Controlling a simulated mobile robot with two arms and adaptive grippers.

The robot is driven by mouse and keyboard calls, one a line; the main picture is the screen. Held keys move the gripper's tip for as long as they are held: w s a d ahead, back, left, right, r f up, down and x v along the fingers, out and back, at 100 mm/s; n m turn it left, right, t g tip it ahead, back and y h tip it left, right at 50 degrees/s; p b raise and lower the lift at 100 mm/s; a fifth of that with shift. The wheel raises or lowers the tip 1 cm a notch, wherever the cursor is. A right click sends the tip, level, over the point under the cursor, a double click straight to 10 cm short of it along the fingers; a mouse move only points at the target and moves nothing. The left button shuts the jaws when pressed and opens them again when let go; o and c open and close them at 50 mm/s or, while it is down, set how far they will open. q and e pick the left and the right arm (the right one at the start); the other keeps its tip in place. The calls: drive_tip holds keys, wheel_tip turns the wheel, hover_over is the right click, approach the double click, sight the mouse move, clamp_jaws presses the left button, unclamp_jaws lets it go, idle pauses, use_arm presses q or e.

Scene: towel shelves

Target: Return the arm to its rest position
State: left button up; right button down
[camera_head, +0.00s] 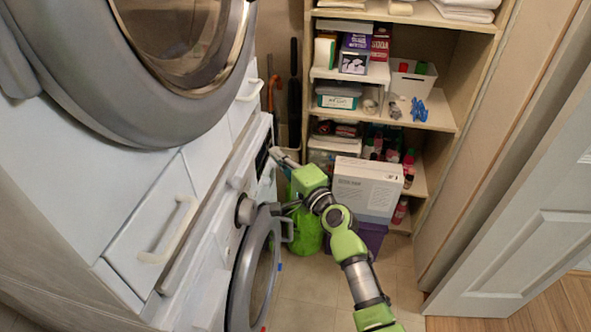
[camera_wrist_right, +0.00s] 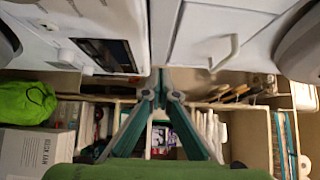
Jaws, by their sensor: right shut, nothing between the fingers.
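My right arm (camera_head: 347,244) comes in from the bottom right of the head view, green and grey. It reaches up and left toward the front of the white washing machine. Its right gripper (camera_head: 278,153) is at the far end, close to the machine's front; the head view does not show whether it touches. In the wrist view the two teal fingers of the right gripper (camera_wrist_right: 160,78) meet at their tips, with nothing between them. My left gripper is not in view.
Wooden shelves (camera_head: 436,112) with towels and bottles stand at the back. A white panelled door (camera_head: 517,250) is at right; floor shows between.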

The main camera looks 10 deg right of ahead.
drive_tip(key=v, duration=0.5)
drive_tip(key=s+d+f+n+g+h, duration=0.15)
drive_tip(key=s+f, duration=0.35)
drive_tip(key=f, duration=0.8)
drive_tip(key=s+d+f+n+g+h, duration=0.1)
drive_tip(key=s+d+f+n+g, duration=0.15)
drive_tip(key=s+f, duration=0.7)
drive_tip(key=s+d+f+n+g+h, duration=0.1)
drive_tip(key=f+n+g+h, duration=0.15)
drive_tip(key=f, duration=1.35)
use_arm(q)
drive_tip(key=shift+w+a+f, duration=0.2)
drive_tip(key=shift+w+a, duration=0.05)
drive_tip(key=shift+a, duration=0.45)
use_arm(e)
drive_tip(key=s+d+f+n+g+h, duration=0.1)
drive_tip(key=s+d+f+n+g, duration=0.2)
drive_tip(key=s+f, duration=0.4)
drive_tip(key=s+d+f+n+g+h, duration=0.1)
drive_tip(key=s+d+f, duration=0.4)
drive_tip(key=s, duration=1.5)
drive_tip(key=s+d+f+n+g, duration=0.4)
drive_tip(key=s+f, duration=0.6)
drive_tip(key=s, duration=0.4)
drive_tip(key=shift+s+n+g+h, duration=0.3)
drive_tip(key=shift+n+g+h, duration=0.05)
drive_tip(key=shift+n+h, duration=0.1)
